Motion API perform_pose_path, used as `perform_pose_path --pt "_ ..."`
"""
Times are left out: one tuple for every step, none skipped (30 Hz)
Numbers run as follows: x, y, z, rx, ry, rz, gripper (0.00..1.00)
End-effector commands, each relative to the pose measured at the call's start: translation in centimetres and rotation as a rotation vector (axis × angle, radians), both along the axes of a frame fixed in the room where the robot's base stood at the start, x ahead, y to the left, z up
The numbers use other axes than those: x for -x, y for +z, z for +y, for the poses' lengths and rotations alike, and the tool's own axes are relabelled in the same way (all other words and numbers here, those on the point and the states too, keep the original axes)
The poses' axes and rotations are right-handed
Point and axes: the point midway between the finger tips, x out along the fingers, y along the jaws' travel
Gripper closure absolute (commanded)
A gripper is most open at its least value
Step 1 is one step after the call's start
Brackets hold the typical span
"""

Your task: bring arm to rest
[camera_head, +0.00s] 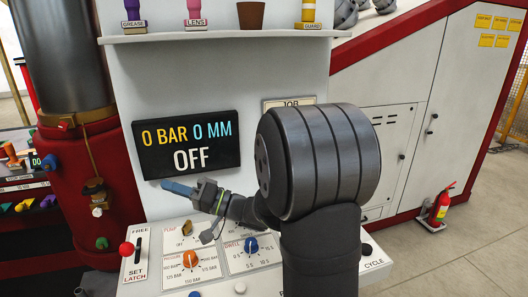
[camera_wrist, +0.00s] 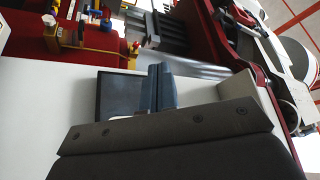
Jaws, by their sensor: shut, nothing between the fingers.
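My gripper (camera_head: 178,188) is shut and empty in the head view, its blue-grey fingers pointing left just below the dark display. In the wrist view the closed fingers (camera_wrist: 158,88) stand together in front of the dark display (camera_wrist: 115,92). My dark arm rises from the bottom right of the head view and hides part of the control panel. The display (camera_head: 187,145) reads 0 BAR 0 MM and OFF.
The sloped control panel (camera_head: 207,257) lies below my gripper, with knobs and a red-topped latch lever (camera_head: 127,248). A shelf (camera_head: 220,36) with small items is above. A red column (camera_head: 85,165) stands left, a fire extinguisher (camera_head: 440,205) right.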

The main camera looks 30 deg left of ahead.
Motion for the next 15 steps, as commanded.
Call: perform_pose_path --pt "0.4 -0.4 0.5 0.001 0.003 0.003 1.00" --pt "0.7 -0.6 0.8 0.002 0.004 0.002 1.00" --pt "1.1 -0.9 1.2 0.002 0.005 0.002 1.00" --pt "1.4 -1.3 1.6 0.004 0.005 0.003 1.00" --pt "1.7 -1.6 2.0 0.004 0.005 0.004 1.00" --pt "2.1 -2.0 2.5 0.004 0.005 0.003 1.00" --pt "2.5 -2.3 2.9 0.003 0.006 0.002 1.00" --pt "2.8 -2.6 3.3 0.003 0.005 0.004 1.00" --pt "3.2 -3.0 3.8 0.003 0.005 0.003 1.00" --pt "3.6 -3.3 4.2 0.004 0.006 0.003 1.00" --pt "3.9 -3.6 4.6 0.003 0.005 0.004 1.00" --pt "4.3 -4.1 5.2 0.003 0.005 0.003 1.00" --pt "4.6 -4.4 5.6 0.004 0.005 0.004 1.00" --pt "5.0 -4.7 6.0 0.004 0.005 0.004 1.00" --pt "5.4 -5.1 6.5 0.004 0.005 0.003 1.00"
